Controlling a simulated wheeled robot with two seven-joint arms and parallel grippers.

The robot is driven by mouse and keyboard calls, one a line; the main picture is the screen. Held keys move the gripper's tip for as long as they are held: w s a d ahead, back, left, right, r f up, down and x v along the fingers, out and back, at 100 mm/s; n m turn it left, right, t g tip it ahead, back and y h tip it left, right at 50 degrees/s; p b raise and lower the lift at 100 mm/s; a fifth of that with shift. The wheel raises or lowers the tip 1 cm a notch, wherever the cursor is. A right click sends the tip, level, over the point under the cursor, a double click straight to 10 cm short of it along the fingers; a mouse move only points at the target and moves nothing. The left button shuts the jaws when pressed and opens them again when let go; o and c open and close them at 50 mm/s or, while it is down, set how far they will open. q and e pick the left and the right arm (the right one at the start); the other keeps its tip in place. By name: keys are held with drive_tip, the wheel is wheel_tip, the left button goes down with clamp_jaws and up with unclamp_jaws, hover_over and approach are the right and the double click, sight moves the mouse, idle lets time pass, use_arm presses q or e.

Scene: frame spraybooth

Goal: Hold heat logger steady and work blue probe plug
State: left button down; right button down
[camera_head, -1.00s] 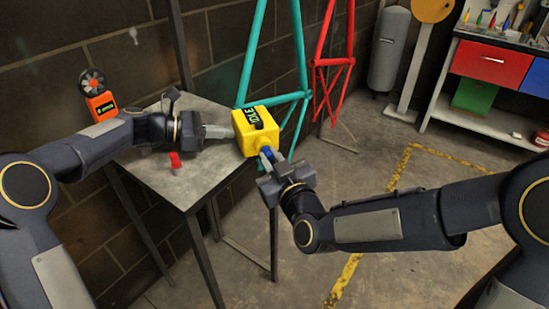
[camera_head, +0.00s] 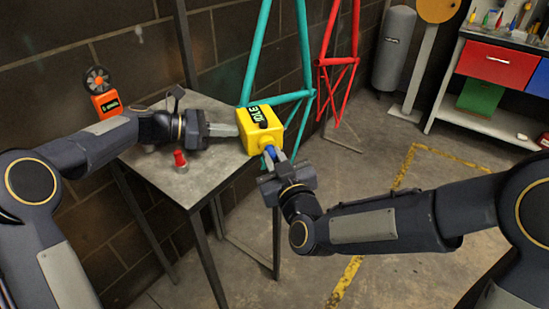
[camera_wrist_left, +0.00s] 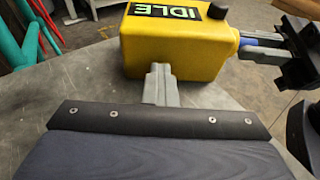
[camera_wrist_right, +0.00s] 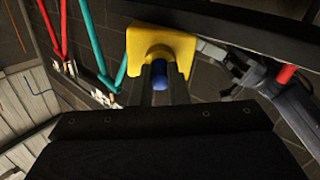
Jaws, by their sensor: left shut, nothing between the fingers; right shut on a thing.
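The yellow heat logger (camera_head: 256,128) sits at the right end of the small metal table, its black label reading IDLE in green, with a black knob on top. In the left wrist view the logger (camera_wrist_left: 175,45) stands beyond my left gripper (camera_wrist_left: 158,72), whose shut, empty fingers point at its side and appear to touch it. My right gripper (camera_head: 274,158) is shut on the blue probe plug (camera_head: 270,151) at the logger's right side. In the right wrist view the blue plug (camera_wrist_right: 159,76) shows between the fingers, against the yellow face. How deep the plug sits is hidden.
A red knob (camera_head: 180,159) stands on the grey table (camera_head: 205,180) below my left gripper. An orange device with a fan (camera_head: 105,103) is at the wall. Teal (camera_head: 248,65) and red bike frames (camera_head: 336,75) stand behind.

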drive_tip(key=shift+w+a, duration=0.1)
drive_tip(key=shift+w, duration=0.15)
idle(0.3)
drive_tip(key=c, duration=1.3)
unclamp_jaws()
drive_tip(key=v, duration=1.2)
